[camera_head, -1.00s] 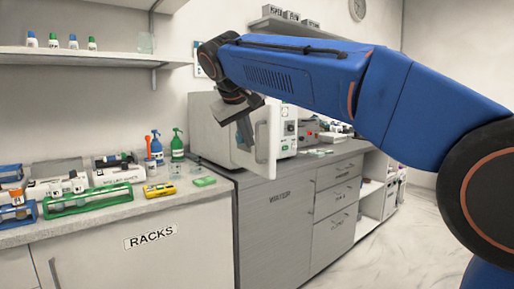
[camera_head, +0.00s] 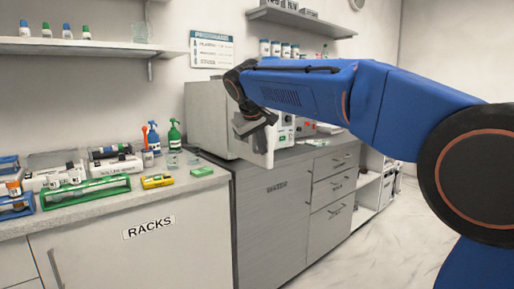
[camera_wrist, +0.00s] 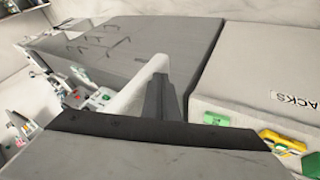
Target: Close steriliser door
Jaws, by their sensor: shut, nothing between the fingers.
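The steriliser (camera_head: 207,115) is a pale grey box on the worktop, below the wall shelf. Its door (camera_head: 268,150) is a light panel that stands out from the front, so it is open; how far is hard to tell. My gripper (camera_head: 249,130) is shut and empty, pointing down at the door's upper part and hiding some of it. In the wrist view the dark fingers (camera_wrist: 162,102) overlap the pale door (camera_wrist: 132,92), with the steriliser's control panel (camera_wrist: 92,100) to the left. Whether they touch the door, I cannot tell.
On the left worktop are a green rack (camera_head: 85,192), a yellow device (camera_head: 157,181), a green block (camera_head: 202,171) and a green spray bottle (camera_head: 174,135). Grey cabinets (camera_head: 285,215) stand below the steriliser. The floor (camera_head: 400,235) at right is clear.

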